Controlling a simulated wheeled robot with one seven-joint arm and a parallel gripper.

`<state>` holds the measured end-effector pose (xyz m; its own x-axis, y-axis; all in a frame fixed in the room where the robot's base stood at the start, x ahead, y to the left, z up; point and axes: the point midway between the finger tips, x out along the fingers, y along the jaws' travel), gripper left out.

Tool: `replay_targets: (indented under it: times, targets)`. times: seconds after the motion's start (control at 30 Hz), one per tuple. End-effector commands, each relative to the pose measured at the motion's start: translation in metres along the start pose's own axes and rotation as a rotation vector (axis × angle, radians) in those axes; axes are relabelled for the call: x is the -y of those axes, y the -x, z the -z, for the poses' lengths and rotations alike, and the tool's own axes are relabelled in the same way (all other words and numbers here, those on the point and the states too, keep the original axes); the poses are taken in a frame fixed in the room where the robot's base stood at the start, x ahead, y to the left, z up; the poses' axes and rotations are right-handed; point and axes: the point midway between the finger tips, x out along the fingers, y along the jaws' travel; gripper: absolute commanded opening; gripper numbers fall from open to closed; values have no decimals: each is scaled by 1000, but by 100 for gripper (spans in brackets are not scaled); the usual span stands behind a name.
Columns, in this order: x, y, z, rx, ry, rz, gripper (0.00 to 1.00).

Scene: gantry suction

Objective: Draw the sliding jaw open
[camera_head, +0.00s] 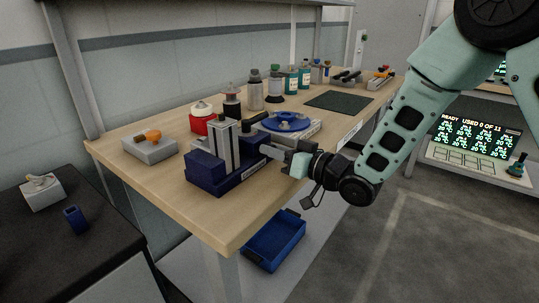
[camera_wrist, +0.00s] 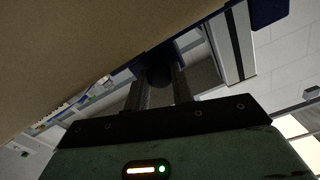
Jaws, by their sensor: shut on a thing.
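A dark blue vise (camera_head: 212,178) stands near the front edge of the wooden bench in the head view. Two upright grey jaw plates (camera_head: 227,146) stand close together on it, with a thin dark line between them. The blue sliding jaw (camera_head: 250,146) is on the right, nearest my arm. My gripper (camera_head: 268,151) reaches in from the right, level and low over the bench edge. In the wrist view its two fingers (camera_wrist: 160,80) are shut on a dark round knob (camera_wrist: 160,76) at the vise's end. The fingertips are partly hidden in the head view.
A blue round fixture (camera_head: 285,121) stands just behind my gripper. A red-based container (camera_head: 200,123), several bottles (camera_head: 274,84) and a grey block with an orange part (camera_head: 150,146) are farther back. A blue bin (camera_head: 274,243) sits below the bench. The space right of the bench edge is free.

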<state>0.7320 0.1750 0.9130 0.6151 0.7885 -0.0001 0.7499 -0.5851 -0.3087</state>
Motion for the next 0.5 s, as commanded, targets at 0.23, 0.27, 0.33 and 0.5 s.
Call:
replay_targets:
  times: [0.23, 0.27, 0.33, 0.5]
  targets:
    - [0, 0, 0, -1, 0, -1, 44]
    - [0, 0, 0, -1, 0, -1, 46]
    - [0, 0, 0, -1, 0, -1, 46]
    - [0, 0, 0, 0, 0, 0, 46]
